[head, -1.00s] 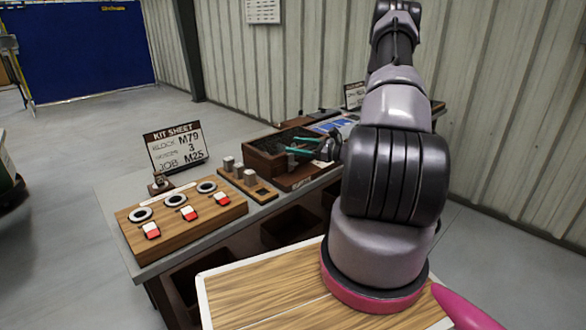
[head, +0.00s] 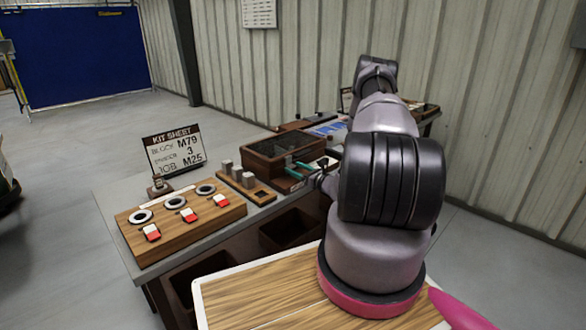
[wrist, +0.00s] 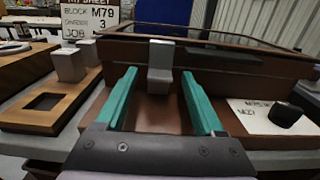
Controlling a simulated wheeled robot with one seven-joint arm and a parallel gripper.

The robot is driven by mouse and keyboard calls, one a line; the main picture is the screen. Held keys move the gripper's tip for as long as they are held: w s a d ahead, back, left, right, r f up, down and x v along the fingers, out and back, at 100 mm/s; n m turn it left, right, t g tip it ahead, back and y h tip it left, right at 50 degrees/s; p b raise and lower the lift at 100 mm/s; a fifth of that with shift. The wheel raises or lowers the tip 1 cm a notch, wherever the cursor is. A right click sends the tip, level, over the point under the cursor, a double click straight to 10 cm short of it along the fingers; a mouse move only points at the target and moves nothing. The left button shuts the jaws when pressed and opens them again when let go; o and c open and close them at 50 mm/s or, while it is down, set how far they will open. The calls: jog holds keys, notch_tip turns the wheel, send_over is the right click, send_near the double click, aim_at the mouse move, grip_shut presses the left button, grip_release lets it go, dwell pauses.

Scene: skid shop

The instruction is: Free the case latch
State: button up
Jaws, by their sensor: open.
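The case (head: 262,160) is a brown wooden box with a glass lid on the bench; its lid looks shut. Its latch (wrist: 161,58) is a grey block with a narrower lower part on the front face, in the middle of the wrist view. My gripper (wrist: 159,75) is open, its teal fingers spread left and right of the latch, not visibly touching it. In the head view my gripper (head: 292,167) is low at the case's front side. I cannot tell the latch apart there, and my arm hides the area to the right.
A wooden holder with grey blocks (head: 237,173) stands left of the case, beside a board with rings and red-white switches (head: 190,216). A kit sheet sign (head: 175,150) stands behind. A white card (wrist: 262,116) with a black knob (wrist: 285,114) is right of my gripper.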

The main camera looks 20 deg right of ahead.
jog(key=shift+x, duration=0.95)
grip_shut()
jog(key=shift+d, duration=0.1)
dwell(0.7)
